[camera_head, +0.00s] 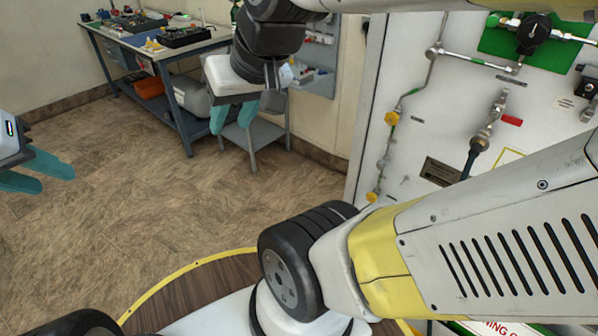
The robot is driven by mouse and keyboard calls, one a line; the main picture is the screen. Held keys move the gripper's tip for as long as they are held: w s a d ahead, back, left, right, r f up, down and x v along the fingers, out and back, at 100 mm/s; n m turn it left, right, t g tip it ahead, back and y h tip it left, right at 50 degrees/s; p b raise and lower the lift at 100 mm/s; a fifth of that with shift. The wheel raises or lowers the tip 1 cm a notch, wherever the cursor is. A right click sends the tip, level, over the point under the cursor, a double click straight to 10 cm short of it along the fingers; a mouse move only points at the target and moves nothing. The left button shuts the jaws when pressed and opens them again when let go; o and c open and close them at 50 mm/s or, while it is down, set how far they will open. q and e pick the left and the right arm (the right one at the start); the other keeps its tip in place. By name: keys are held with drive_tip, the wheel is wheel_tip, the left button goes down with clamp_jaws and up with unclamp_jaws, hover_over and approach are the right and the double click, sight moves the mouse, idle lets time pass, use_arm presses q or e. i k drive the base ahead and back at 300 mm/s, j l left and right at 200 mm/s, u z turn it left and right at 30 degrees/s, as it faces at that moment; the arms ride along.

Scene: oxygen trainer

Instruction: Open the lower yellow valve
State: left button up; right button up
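The lower yellow valve (372,196) is a small yellow knob on a thin pipe on the white panel, right of centre. The upper yellow valve (391,118) sits above it on the same pipe line. My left gripper (55,183) is at the far left edge, with teal fingers apart and nothing between them, far from the panel. My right gripper (232,124) hangs at upper centre, left of the panel, with a white body and teal fingers apart. It is empty and away from both valves. My arm covers part of the panel's lower right.
The white panel (405,75) also carries a black knob (532,32) on a green plate and a grey fitting with a dark hose. A workbench (190,45) with tools and a grey stool (256,134) stand at the back left. The tiled floor between is clear.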

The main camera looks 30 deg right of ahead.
sight(371, 197)
drive_tip(key=i+j, duration=0.2)
drive_tip(key=i, duration=0.25)
drive_tip(key=i+j, duration=0.2)
drive_tip(key=i, duration=0.25)
drive_tip(key=i+j+u, duration=0.1)
drive_tip(key=i, duration=0.35)
drive_tip(key=i+z, duration=0.25)
drive_tip(key=z, duration=0.15)
drive_tip(key=i+z, duration=0.35)
drive_tip(key=i+j+z, duration=0.1)
drive_tip(key=z, duration=0.3)
drive_tip(key=i+j+z, duration=0.2)
drive_tip(key=z, duration=0.15)
drive_tip(key=i+z, duration=0.15)
drive_tip(key=z, duration=0.3)
drive_tip(key=i+z, duration=0.15)
drive_tip(key=z, duration=0.3)
drive_tip(key=i+j+z, duration=0.1)
drive_tip(key=z, duration=0.4)
drive_tip(key=i+j+z, duration=0.15)
drive_tip(key=z, duration=0.3)
drive_tip(key=i+j+z, duration=0.1)
drive_tip(key=z, duration=0.35)
drive_tip(key=i+j+z, duration=0.2)
drive_tip(key=z, duration=0.15)
drive_tip(key=i+j+z, duration=0.15)
drive_tip(key=z, duration=0.25)
drive_tip(key=i+j+z, duration=0.1)
drive_tip(key=j+z, duration=0.25)
